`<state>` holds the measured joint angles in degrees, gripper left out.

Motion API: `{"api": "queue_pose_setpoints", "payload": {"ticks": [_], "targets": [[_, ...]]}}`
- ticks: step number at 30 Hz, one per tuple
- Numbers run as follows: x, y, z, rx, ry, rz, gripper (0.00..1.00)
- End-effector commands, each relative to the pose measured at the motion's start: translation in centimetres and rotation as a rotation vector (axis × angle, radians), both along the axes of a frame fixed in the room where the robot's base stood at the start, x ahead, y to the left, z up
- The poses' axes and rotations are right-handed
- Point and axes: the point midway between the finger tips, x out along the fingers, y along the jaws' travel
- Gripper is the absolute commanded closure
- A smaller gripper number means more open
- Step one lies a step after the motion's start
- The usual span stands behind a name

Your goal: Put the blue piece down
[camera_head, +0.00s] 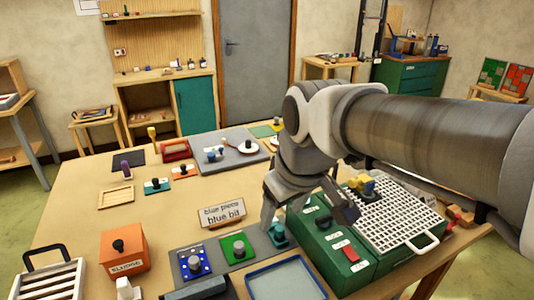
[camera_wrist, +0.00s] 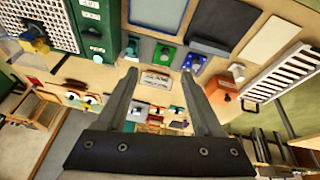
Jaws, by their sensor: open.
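A blue square piece with pale dots and a dark knob (camera_head: 205,268) lies on a dark grey mat at the front of the table. It also shows in the wrist view (camera_wrist: 198,65), near the right fingertip. My gripper (camera_head: 307,212) is open and empty, above the table to the right of the blue piece and beside the green box. In the wrist view its two fingers (camera_wrist: 159,75) stand apart with nothing held between them. A sign (camera_head: 222,213) reading "blue piece" and "blue bit" stands behind the mat.
A green piece with a knob (camera_head: 238,250) lies beside the blue one. A teal knobbed piece (camera_head: 279,238) stands near my left finger. A green box with a white grid (camera_head: 385,215) is at the right. An orange box (camera_head: 123,254) and a blue-rimmed tray (camera_head: 285,280) are near the front.

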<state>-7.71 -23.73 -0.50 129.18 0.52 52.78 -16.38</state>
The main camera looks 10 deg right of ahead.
Motion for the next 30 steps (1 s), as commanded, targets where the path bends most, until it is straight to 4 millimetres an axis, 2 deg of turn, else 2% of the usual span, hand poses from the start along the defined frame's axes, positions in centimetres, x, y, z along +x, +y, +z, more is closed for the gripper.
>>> {"api": "queue_pose_setpoints", "payload": {"ticks": [1, 3, 6, 11, 16, 30], "targets": [[-1.6, -0.9, -0.3, 0.014, -0.009, -0.061, 0.32], [-3.2, -1.8, -0.4, 0.037, -0.033, -0.140, 0.32], [-5.1, -2.8, -0.7, 0.068, -0.062, -0.241, 0.32], [-7.1, -3.7, -1.3, 0.102, -0.094, -0.346, 0.32], [-7.8, -4.0, -1.5, 0.114, -0.103, -0.385, 0.32], [-7.8, -4.0, -1.5, 0.114, -0.103, -0.384, 0.32]]}}
